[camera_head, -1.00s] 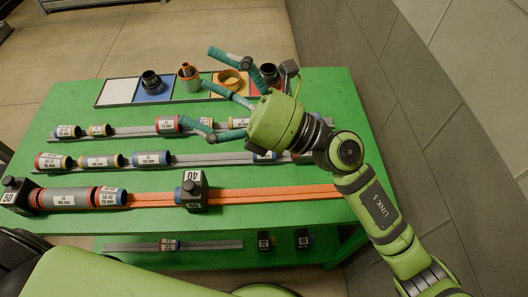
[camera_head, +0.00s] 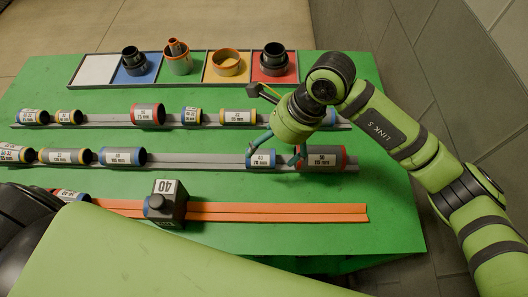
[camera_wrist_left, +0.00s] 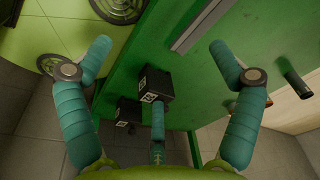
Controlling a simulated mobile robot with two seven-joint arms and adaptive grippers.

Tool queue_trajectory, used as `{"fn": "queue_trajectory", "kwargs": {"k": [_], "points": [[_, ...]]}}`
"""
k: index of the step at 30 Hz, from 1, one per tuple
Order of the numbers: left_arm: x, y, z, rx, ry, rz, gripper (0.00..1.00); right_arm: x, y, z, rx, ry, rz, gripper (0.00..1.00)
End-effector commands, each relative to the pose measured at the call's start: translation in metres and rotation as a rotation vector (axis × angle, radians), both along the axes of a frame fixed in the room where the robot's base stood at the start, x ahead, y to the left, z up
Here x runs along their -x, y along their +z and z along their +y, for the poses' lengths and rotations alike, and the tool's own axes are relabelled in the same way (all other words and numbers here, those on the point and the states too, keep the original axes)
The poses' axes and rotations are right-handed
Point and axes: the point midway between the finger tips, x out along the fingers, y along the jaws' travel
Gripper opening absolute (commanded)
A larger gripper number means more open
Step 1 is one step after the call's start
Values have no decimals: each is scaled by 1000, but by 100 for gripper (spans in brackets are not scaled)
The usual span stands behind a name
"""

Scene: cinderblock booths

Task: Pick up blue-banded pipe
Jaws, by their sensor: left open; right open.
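A short grey pipe with blue bands and a white label (camera_head: 262,158) lies on the middle grey rail in the head view. My right gripper (camera_head: 277,152) reaches down over it, open, with teal fingers around the pipe's upper side and right end. I cannot tell whether they touch it. Another blue-banded pipe (camera_head: 124,156) lies further left on the same rail. My left gripper (camera_wrist_left: 160,58) is open and empty in the left wrist view, beside the green table and away from the pipes.
A red-banded pipe (camera_head: 321,158) lies close to the right of my right gripper. The far rail (camera_head: 95,121) holds several banded pipes. A black block (camera_head: 165,203) stands on the orange rail (camera_head: 280,212). A sectioned tray (camera_head: 95,70) with fittings is at the back.

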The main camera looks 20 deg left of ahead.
Motion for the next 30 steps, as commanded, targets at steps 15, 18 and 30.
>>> {"fn": "queue_trajectory", "kwargs": {"k": [15,18,30], "points": [[39,38,2,-5,-5,61,92,9,-57,18,-1,-2,4,94],[27,39,1,-3,-6,42,92,8,-62,19,-1,-2,3,94],[37,37,2,-4,-6,59,92,8,-63,19,-1,-2,1,27]]}}
